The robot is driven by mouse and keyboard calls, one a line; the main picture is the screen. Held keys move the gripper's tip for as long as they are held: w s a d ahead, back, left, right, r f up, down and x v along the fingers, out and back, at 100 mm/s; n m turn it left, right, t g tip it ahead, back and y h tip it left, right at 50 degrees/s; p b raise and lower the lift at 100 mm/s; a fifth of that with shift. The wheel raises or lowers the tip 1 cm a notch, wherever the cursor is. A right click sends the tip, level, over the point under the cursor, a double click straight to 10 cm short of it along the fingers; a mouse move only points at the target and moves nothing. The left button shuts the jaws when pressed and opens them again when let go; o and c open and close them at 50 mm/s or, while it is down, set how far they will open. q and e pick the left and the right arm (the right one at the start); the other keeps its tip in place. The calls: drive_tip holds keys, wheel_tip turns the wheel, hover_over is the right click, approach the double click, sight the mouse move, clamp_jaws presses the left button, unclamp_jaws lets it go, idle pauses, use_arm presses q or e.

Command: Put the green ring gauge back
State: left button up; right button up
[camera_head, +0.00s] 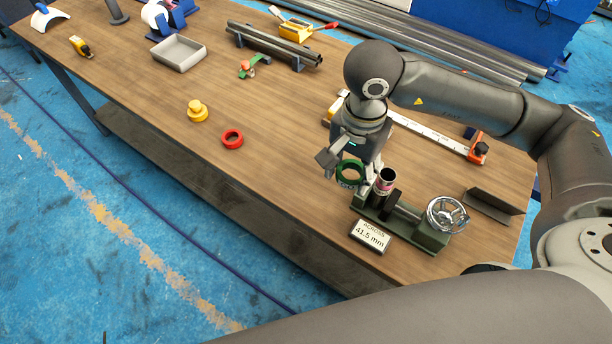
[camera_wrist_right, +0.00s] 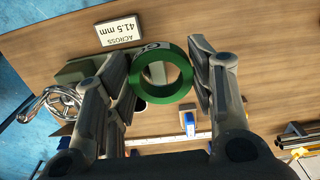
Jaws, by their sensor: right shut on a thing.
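The green ring gauge (camera_head: 347,182) is a thick green ring with a white label. It is between the fingers of my right gripper (camera_head: 350,169), which is shut on it, just left of the green vise-like fixture. In the right wrist view the ring (camera_wrist_right: 181,72) sits between both fingers with its hole facing the camera; the label is at its upper left edge. A red ring (camera_head: 232,138) and a yellow knobbed gauge (camera_head: 197,111) stand on the bench to the left. My left gripper is not in view.
A sign (camera_head: 370,236) reads 41.5 mm. Behind are a long measuring scale (camera_head: 428,132), dark tubes (camera_head: 275,45) and a grey tray (camera_head: 179,53). The bench middle is mostly clear.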

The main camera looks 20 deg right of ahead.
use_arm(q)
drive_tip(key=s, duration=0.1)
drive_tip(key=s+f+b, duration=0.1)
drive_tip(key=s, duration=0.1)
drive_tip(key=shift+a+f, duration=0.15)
use_arm(e)
drive_tip(key=f+n, duration=0.1)
drive_tip(key=n, duration=1)
drive_tip(key=f+n, duration=0.2)
drive_tip(key=n, duration=0.9)
drive_tip(key=d+f+n, duration=0.1)
drive_tip(key=f+n, duration=0.1)
drive_tip(key=n, duration=0.9)
drive_tip(key=shift+n, duration=0.3)
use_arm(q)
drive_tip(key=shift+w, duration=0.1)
use_arm(e)
drive_tip(key=shift+w, duration=0.1)
